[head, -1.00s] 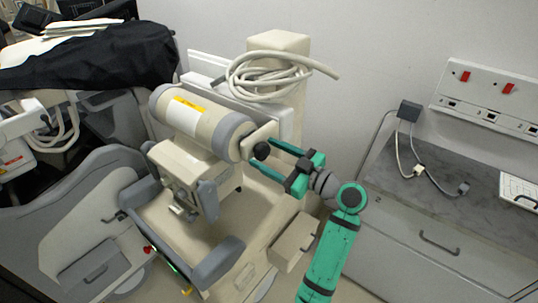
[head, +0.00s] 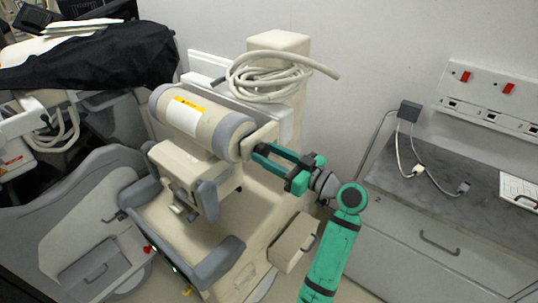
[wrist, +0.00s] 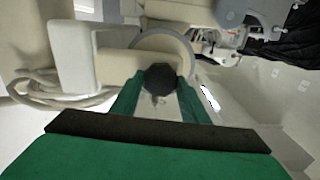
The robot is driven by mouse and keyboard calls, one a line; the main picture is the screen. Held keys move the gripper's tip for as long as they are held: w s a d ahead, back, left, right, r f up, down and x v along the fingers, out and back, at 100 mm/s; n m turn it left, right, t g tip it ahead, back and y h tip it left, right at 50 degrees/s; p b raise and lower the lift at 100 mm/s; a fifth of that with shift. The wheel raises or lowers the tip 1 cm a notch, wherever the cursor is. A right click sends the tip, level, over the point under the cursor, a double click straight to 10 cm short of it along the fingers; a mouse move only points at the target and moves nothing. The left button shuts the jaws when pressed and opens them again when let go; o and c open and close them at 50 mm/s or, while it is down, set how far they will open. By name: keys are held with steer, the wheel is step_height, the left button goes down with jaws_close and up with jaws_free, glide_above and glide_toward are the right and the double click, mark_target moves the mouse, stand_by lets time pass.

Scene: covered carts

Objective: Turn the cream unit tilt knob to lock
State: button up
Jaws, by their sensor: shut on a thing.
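The cream unit (head: 190,118) stands left of centre in the head view, a cream cylinder with grey end bands and a yellow-marked label. Its black tilt knob (wrist: 160,77) is at the cylinder's right end, in the middle of the wrist view. My green gripper (head: 262,155) reaches in from the right with one finger on each side of the knob. It is shut on the knob in the wrist view (wrist: 158,88). Any lock marking is too small to see.
A coiled cream hose (head: 268,78) hangs on the post behind the unit. A black cover (head: 95,58) lies over equipment at the left. A grey counter (head: 440,185) with cables and wall sockets (head: 490,100) stands at the right, beside my arm.

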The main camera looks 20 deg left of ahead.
steer(key=m, duration=1.1)
steer(key=shift+d, duration=0.1)
steer(key=shift+f+m, duration=0.1)
steer(key=shift+m, duration=1.6)
steer(key=o, duration=1.1)
steer(key=v, duration=1.1)
steer(key=shift+w, duration=0.1)
